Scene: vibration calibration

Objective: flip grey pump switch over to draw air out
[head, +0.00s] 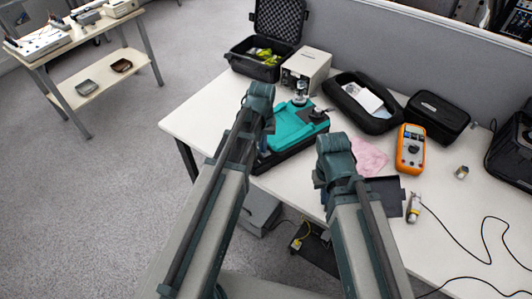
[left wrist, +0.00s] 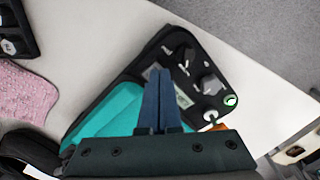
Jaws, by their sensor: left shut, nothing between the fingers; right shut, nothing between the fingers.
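The teal and black pump unit (head: 291,122) sits on the white table, partly behind my left arm. In the left wrist view its black panel (left wrist: 165,45) carries dark and grey knobs. A grey raised part (left wrist: 210,85) on the panel may be the pump switch; its position cannot be told. My left gripper (left wrist: 158,100) is shut and empty, pointing over the panel, left of that grey part. In the head view the left gripper (head: 264,141) is mostly hidden by its arm. My right gripper (head: 322,192) is shut, largely hidden by its arm near the table's front edge.
An open black case (head: 262,62), a beige box (head: 306,68) and a black pouch (head: 361,102) stand behind the unit. An orange multimeter (head: 411,149) and a pink cloth (head: 368,157) lie to the right. Loose cable runs over the front right.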

